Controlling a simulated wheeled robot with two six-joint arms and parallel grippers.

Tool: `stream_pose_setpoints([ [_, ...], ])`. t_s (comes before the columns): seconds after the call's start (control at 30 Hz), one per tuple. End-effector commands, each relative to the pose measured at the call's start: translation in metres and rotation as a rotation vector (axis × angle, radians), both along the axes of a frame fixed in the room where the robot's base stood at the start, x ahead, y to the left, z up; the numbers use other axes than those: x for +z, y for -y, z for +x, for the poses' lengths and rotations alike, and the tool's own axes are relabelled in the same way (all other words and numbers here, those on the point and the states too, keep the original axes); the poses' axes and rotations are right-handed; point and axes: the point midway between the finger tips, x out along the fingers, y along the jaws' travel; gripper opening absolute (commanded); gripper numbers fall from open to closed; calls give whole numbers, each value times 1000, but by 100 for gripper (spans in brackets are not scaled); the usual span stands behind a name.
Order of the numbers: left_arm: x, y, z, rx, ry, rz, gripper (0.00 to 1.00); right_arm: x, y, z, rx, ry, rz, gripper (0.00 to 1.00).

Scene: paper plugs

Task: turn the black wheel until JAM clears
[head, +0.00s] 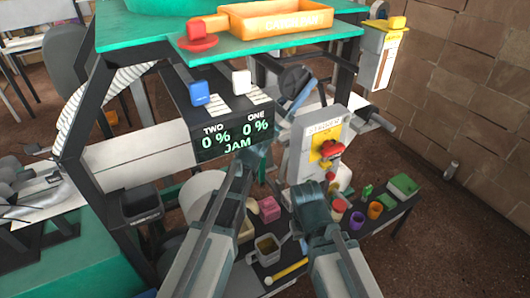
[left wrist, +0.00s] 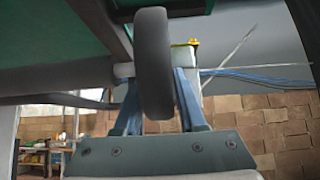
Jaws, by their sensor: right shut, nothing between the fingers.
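The black wheel (head: 294,80) sits at the machine's upper right, below the green top, partly hidden. It also shows edge-on in the left wrist view (left wrist: 153,65). My left gripper (head: 301,92) has reached up to it. In the left wrist view its two blue-grey fingers stand close on either side of the rim and appear closed on it. The dark display (head: 237,137) reads TWO 0 %, ONE 0 % and JAM in green. My right gripper (head: 328,180) is shut and empty, lower down in front of the grey panel.
A grey panel (head: 300,155) with a yellow plate and red knob stands right of the display. Several cups and blocks sit on the lower shelf (head: 345,240).

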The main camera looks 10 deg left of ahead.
Motion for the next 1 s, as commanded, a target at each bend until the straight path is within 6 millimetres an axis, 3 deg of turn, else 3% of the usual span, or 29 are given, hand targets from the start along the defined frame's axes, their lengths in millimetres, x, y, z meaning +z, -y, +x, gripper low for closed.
stream_pose_setpoints([
  [0.8, -105, -79, -59, 2, -2, 4, 40, -104, 0, 0, 0, 0, 0, 0],
  [1.0, -97, -82, -29, -4, -228, -113, 40, -85, 0, 0, 0, 0, 0, 0],
])
